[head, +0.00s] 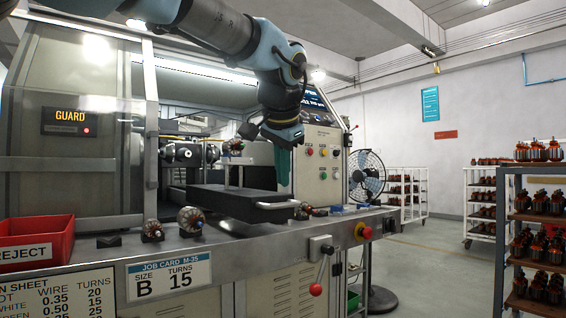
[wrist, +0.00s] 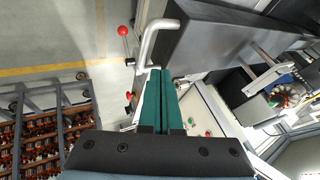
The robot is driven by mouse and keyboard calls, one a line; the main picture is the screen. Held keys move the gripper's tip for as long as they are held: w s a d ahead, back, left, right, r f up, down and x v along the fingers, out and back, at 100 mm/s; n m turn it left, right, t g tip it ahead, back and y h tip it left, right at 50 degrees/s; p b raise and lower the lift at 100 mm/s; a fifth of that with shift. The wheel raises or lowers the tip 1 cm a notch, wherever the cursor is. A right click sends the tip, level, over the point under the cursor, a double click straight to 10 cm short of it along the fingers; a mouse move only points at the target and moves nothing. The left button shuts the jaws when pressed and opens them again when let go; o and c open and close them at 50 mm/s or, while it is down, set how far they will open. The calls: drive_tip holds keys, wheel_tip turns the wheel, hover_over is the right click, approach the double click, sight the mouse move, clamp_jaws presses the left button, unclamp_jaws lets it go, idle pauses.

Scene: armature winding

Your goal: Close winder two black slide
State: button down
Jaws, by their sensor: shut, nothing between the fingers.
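The black slide (head: 225,200) is a flat dark block that sticks out of the winder's opening over the front ledge. A pale bar handle (head: 277,205) is on its right front end. In the wrist view the slide (wrist: 205,55) is at the top and its handle (wrist: 150,43) is at the upper middle. My gripper (head: 284,172) points down just behind and above the handle in the head view. Its green fingers (wrist: 163,75) are shut and empty. Their tips appear close to the handle's lower end; I cannot tell if they touch.
A red reject bin (head: 36,240), small armatures (head: 190,219) and a job card (head: 169,276) are along the ledge. A red-knobbed lever (head: 318,270) and red button (head: 363,231) are at the front right. A control panel (head: 318,165) stands right of my gripper. The aisle floor is clear.

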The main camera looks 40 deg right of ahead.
drive_tip(key=shift+x, duration=2.15)
drive_tip(key=shift+w, duration=0.2)
